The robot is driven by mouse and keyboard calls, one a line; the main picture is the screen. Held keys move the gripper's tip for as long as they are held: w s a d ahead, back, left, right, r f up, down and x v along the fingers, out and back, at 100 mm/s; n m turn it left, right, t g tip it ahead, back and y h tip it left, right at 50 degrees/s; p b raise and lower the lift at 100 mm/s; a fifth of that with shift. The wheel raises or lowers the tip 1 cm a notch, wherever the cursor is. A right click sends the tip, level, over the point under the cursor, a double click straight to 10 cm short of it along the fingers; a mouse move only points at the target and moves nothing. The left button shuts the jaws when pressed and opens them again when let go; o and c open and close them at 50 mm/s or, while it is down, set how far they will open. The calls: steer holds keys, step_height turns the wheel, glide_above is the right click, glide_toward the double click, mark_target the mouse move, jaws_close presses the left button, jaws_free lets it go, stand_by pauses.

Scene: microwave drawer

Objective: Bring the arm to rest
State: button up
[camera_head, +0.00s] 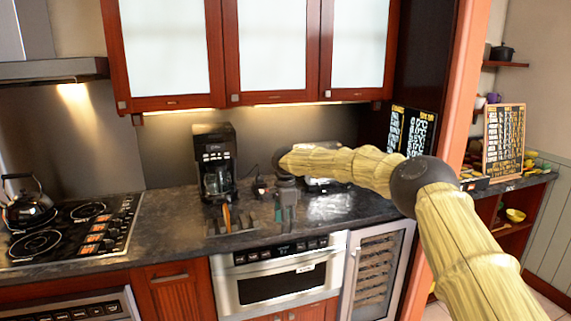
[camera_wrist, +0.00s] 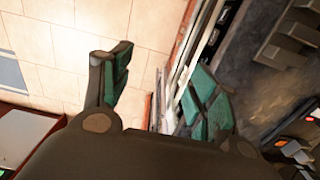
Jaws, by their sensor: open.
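My arm reaches in from the right in the head view, bent at a dark elbow joint and wrapped in a yellowish cover. My gripper (camera_head: 286,212) points down at the front part of the dark counter (camera_head: 165,225), above the microwave drawer (camera_head: 283,282). In the wrist view my gripper (camera_wrist: 160,72) shows two fingers with green pads spread apart, with nothing between them. The microwave drawer has a steel front and looks shut. I cannot tell how far the fingertips are from the counter edge.
A black coffee maker (camera_head: 214,160) stands on the counter left of my gripper. A stove (camera_head: 75,225) with a kettle (camera_head: 27,203) is at the far left. A wine cooler (camera_head: 375,275) is right of the drawer. Wall cabinets (camera_head: 270,45) hang above. Tiled floor (camera_wrist: 50,30) lies below.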

steer(key=s+d+f+n+t+h, duration=0.25)
steer(key=s+d+f, duration=0.2)
steer(key=f, duration=0.65)
steer(key=s+d+f+n+t+h, duration=0.1)
steer(key=s+d+f+h, duration=0.35)
steer(key=f, duration=0.55)
steer(key=s+d+f+n+t+y+b, duration=0.1)
steer(key=s+d+f+n+t+y, duration=0.3)
steer(key=s+f, duration=1)
steer(key=s+d+f+n+g, duration=0.1)
steer(key=s+d+f+n, duration=0.15)
steer(key=s, duration=0.75)
steer(key=s+d+f+n+g, duration=0.2)
steer(key=s+d+f, duration=0.15)
steer(key=s, duration=0.55)
steer(key=s+d+r+n+g+y, duration=0.1)
steer(key=s+d+g, duration=0.1)
steer(key=s, duration=1.1)
steer(key=s+d+r+n+g+y, duration=0.1)
steer(key=s+g+y, duration=0.1)
steer(key=s, duration=1.1)
steer(key=shift+d+b, duration=0.35)
steer(key=shift+r+g, duration=0.1)
steer(key=shift+g, duration=0.15)
